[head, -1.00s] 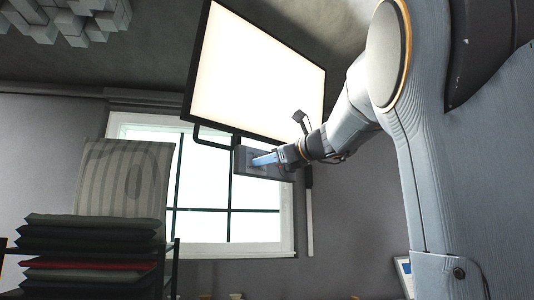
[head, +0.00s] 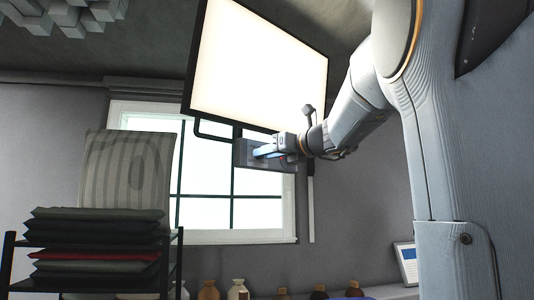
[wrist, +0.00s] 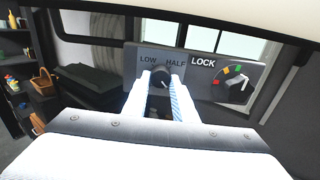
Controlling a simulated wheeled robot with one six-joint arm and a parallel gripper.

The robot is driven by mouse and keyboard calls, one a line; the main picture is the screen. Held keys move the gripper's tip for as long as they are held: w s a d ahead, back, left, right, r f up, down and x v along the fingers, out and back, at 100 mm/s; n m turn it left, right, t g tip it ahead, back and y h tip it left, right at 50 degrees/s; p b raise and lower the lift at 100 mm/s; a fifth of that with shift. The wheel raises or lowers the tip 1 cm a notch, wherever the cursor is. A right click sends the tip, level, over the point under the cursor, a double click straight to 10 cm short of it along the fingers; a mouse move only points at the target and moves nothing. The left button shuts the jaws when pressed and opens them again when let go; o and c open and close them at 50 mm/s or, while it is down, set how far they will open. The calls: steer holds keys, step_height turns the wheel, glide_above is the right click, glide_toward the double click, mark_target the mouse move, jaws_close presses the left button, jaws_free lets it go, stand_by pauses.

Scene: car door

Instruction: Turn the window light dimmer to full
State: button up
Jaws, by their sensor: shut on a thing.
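The window light is a large lit white panel (head: 258,65) in a black frame in front of the window. A grey control box (head: 238,153) hangs at its lower edge. In the wrist view the box's face (wrist: 188,62) reads LOW, HALF and LOCK. The dark dimmer knob (wrist: 160,77) sits under LOW and HALF. My gripper (wrist: 161,82) is shut on this knob, one finger on each side; in the head view my gripper (head: 262,152) reaches the box from the right. The fingers partly hide the knob and any marks right of HALF, so its full setting is unclear.
A second knob (wrist: 239,87) with coloured marks sits beside LOCK, close to my right finger. The panel's lower edge (wrist: 200,14) passes just above. A rack with stacked cushions (head: 92,240) stands at left; several bottles (head: 237,290) line the bottom.

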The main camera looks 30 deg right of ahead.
steer(key=o, duration=1.1)
steer(key=shift+c, duration=0.2)
steer(key=b+v, duration=0.3)
steer(key=v, duration=0.4)
steer(key=shift+s+d, duration=0.15)
steer(key=shift+s, duration=0.25)
